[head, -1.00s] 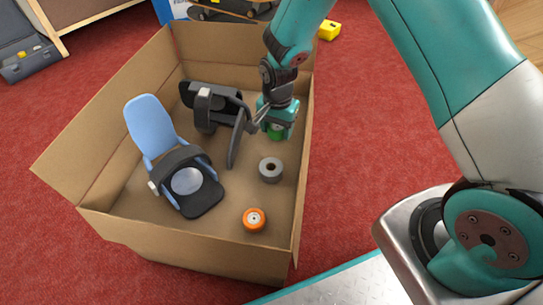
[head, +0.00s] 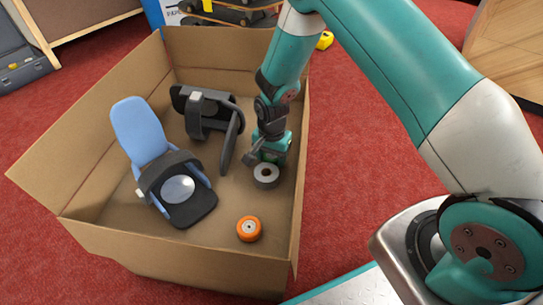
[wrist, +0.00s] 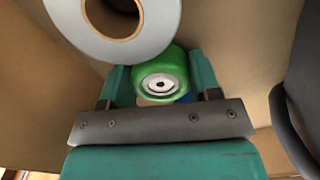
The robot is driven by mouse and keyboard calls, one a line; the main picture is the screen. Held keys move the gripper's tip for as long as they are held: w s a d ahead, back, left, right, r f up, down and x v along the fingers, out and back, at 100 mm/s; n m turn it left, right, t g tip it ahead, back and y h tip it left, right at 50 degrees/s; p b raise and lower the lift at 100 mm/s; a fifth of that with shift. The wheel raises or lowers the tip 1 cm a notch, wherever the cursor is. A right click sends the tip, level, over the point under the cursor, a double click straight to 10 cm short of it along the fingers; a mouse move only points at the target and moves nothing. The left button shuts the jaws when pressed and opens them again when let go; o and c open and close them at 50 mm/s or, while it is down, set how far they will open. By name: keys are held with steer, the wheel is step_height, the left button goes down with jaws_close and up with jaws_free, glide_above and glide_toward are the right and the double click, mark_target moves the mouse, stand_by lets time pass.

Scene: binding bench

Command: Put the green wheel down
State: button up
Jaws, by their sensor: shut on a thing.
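The green wheel (wrist: 162,80) with its pale hub sits between the two fingers of my gripper (wrist: 160,88) in the wrist view. My gripper is shut on it. In the head view my gripper (head: 268,158) is low inside the cardboard box, near its right wall, and the green wheel is hidden there. I cannot tell whether the wheel touches the box floor. A grey roll (head: 266,176) with a dark centre lies right in front of my gripper. The same grey roll shows large at the top left of the wrist view (wrist: 70,30).
The cardboard box (head: 190,268) stands on red carpet. In it are a blue and black chair-like item (head: 142,133), a black item with a strap (head: 208,118) and an orange wheel (head: 249,229). Bare floor lies between the grey roll and the orange wheel.

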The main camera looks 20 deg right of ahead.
steer(key=o, duration=0.9)
steer(key=shift+f, duration=0.1)
steer(key=s+a+r+n+y+p, duration=0.1)
steer(key=s+r+n+p, duration=0.15)
steer(key=r, duration=0.65)
steer(key=s+a+r+n+p, duration=0.1)
steer(key=s+r+n, duration=0.15)
steer(key=r, duration=0.65)
steer(key=s+a+r+n+y+p, duration=0.1)
steer(key=s+a+r+p, duration=0.15)
steer(key=r, duration=0.75)
steer(key=s+r+n+y, duration=0.1)
steer(key=s+r+n, duration=0.4)
steer(key=s, duration=0.4)
steer(key=s+r+n+y, duration=0.1)
steer(key=s+r+n, duration=0.4)
steer(key=s, duration=0.4)
steer(key=shift+a+r+b, duration=0.2)
steer(key=shift+a+b, duration=0.15)
steer(key=shift+b, duration=0.05)
